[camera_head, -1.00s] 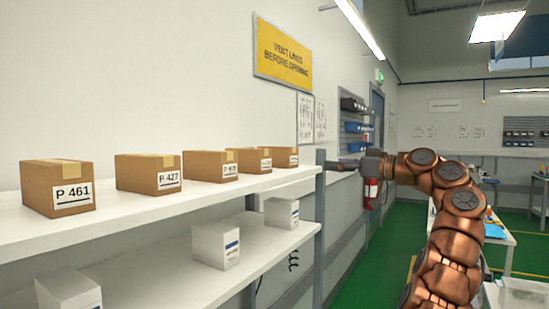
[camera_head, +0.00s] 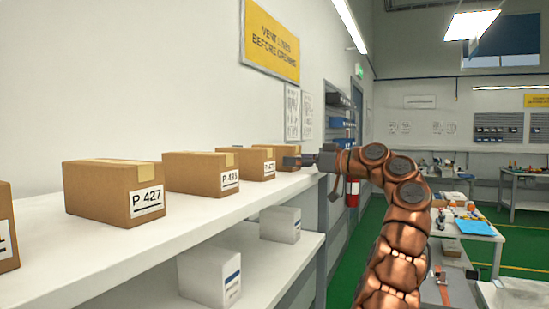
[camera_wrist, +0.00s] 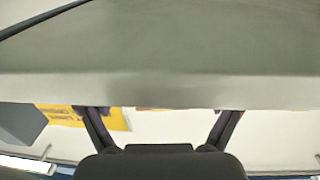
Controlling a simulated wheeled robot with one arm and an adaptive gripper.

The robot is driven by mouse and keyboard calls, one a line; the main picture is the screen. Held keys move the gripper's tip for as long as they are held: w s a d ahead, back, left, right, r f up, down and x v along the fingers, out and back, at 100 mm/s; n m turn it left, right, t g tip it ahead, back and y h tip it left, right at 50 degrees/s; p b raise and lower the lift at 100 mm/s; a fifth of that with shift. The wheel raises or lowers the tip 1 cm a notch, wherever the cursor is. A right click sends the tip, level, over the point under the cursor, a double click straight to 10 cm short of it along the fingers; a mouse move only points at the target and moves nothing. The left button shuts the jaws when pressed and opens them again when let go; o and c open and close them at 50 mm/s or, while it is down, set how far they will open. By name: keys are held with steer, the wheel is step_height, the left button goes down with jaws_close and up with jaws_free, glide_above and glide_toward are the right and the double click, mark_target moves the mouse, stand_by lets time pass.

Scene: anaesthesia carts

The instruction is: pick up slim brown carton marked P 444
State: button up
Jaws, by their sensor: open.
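A row of brown cartons stands on the top shelf in the head view. The near ones read P 427 (camera_head: 113,190) and what looks like P 435 (camera_head: 200,172). A third carton (camera_head: 246,162) has a label too small to read surely. The farthest carton (camera_head: 283,151) is partly hidden by my gripper, and I see no label on it. I cannot read P 444 on any carton. My gripper (camera_head: 292,160) is at the far end of the row, in front of the farthest carton. In the wrist view, my gripper (camera_wrist: 157,110) has its fingers apart with nothing between them.
The white top shelf (camera_head: 70,262) has its edge along the right. Below it, a lower shelf holds white boxes (camera_head: 210,277). Another carton (camera_head: 6,240) is cut off at the left. A workbench (camera_head: 480,231) stands at the right, with green floor between.

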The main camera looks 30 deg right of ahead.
mark_target(280, 155)
steer(key=x, duration=0.2)
steer(key=r+p+x, duration=0.1)
steer(key=x, duration=0.2)
steer(key=shift+p, duration=0.3)
steer(key=c, duration=1.2)
